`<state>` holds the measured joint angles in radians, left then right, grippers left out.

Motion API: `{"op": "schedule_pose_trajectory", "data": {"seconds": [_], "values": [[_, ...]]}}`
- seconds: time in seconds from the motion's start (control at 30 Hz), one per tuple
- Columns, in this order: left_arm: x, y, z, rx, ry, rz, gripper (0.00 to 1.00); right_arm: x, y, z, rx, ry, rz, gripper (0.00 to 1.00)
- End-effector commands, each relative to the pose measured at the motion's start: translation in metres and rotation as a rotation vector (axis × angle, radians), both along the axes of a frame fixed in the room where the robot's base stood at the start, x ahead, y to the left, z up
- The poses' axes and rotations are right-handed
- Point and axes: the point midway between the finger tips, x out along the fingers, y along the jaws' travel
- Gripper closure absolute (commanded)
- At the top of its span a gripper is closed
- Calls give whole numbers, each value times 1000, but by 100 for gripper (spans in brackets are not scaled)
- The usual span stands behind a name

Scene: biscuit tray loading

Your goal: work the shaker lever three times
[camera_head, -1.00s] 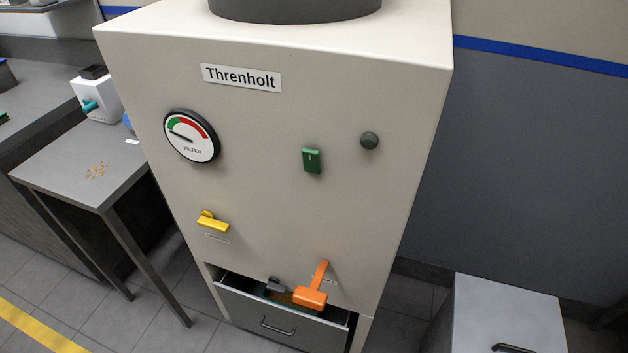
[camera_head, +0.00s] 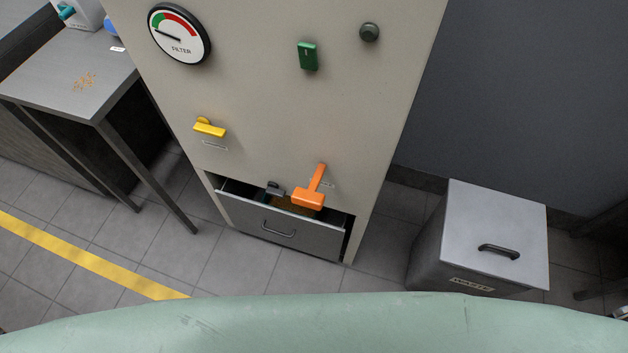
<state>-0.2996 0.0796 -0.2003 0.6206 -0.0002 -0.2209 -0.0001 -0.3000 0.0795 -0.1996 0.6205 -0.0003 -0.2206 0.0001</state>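The cream machine cabinet (camera_head: 260,110) stands in front of me. An orange lever (camera_head: 309,193) with a broad handle sticks out low on its front, its arm slanting down and left from a pivot, above the drawer. A smaller yellow lever (camera_head: 209,128) sits higher and to the left, above a small label. Which one is the shaker lever I cannot tell, as the labels are too small to read. Neither of my grippers is in the picture.
The drawer (camera_head: 275,233) under the orange lever is partly open with brown material inside. A grey waste bin (camera_head: 495,235) with a handled lid stands right. A side table (camera_head: 70,68) with crumbs stands left. A filter gauge (camera_head: 179,35) and green switch (camera_head: 307,56) are higher up.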

Motion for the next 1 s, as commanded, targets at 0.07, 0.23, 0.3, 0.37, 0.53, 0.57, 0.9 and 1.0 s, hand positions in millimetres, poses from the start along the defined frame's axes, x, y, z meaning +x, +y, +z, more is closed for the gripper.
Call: {"op": "schedule_pose_trajectory", "data": {"seconds": [0.07,0.23,0.3,0.37,0.53,0.57,0.9,1.0], "values": [[0,0,0,0,0,0,84,0,0,0,0,0,0,60],[0,0,0,0,-1,0,99,0,0,0,0,0,0,60],[0,0,0,0,-1,0,100,0,0,0,0,0,0,60],[0,0,0,0,-1,0,100,0,0,0,0,0,0,60],[0,0,0,0,-1,0,100,0,0,0,0,0,0,60],[0,0,0,0,-1,0,100,0,0,0,0,0,0,60],[0,0,0,0,-1,1,100,0,0,0,0,0,0,60],[0,0,0,0,-1,1,100,0,0,0,0,0,0,60]]}}
